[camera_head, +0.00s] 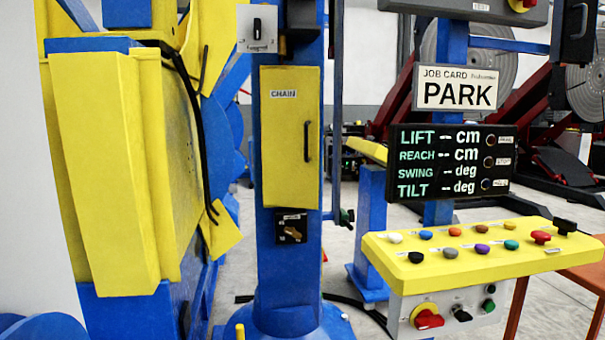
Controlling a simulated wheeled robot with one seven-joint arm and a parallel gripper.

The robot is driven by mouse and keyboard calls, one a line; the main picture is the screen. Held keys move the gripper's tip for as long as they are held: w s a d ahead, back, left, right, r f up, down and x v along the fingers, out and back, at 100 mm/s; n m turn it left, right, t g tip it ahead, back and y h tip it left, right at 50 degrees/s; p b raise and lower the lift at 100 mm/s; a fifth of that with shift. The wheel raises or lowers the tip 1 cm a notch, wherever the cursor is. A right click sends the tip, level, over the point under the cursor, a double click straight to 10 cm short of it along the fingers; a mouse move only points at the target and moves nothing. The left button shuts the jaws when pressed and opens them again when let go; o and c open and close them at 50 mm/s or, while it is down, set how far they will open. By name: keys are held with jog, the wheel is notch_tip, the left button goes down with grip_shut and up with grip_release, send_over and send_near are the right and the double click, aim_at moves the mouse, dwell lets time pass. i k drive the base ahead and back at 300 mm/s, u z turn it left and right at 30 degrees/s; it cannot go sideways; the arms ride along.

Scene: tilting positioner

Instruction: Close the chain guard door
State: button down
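The chain guard door (284,140) is a tall yellow panel labelled CHAIN on the front of a blue column (289,250). It faces me almost flat. A black vertical handle (307,141) is on its right side. The door lies against or very near the column; I cannot tell whether a small gap remains. My gripper is not in view.
A black rotary switch (291,229) sits below the door, and a grey switch box (257,28) is above left. A big yellow and blue machine body (108,170) stands at left. A yellow button console (480,254) stands at right, under a display (451,163) and a PARK sign (455,89).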

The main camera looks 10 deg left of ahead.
aim_at(290, 97)
jog(key=u, duration=0.45)
jog(key=k, duration=1.05)
jog(key=z, duration=0.3)
jog(key=i, duration=1.6)
jog(key=u, duration=0.85)
jog(key=i, duration=0.5)
jog(key=u, duration=0.55)
